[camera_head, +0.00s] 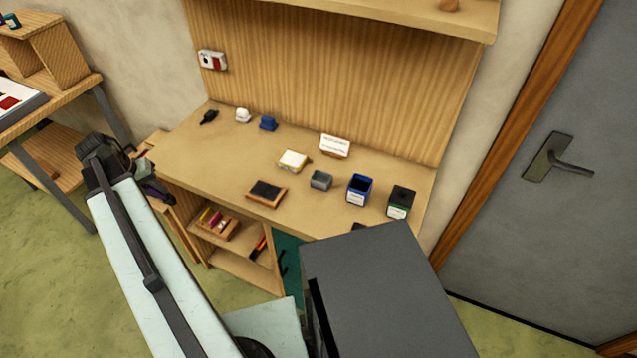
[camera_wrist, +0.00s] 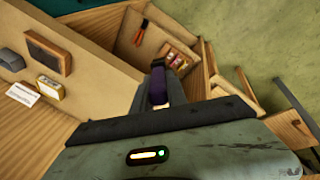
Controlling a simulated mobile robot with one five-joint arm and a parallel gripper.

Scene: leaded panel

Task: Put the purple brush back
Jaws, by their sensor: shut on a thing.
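My gripper (camera_head: 143,168) is at the left end of the desk in the head view, shut on a dark purple thing (camera_head: 156,190), which seems to be the purple brush. The brush shows in the wrist view (camera_wrist: 158,88) just ahead of the gripper body; its far end is dark, and the jaws hide part of it. A small wooden tray (camera_head: 233,232) with several coloured pieces stands on the open shelf below the desk top. It also shows in the wrist view (camera_wrist: 193,72), beyond the brush.
The desk top (camera_head: 225,160) holds a dark pad in a wooden frame (camera_head: 266,193), a yellow-and-white block (camera_head: 293,160), a grey block (camera_head: 321,180), a blue bin (camera_head: 360,189) and a black bin (camera_head: 400,202). An orange-and-black tool (camera_head: 258,246) lies on the shelf beside the tray.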

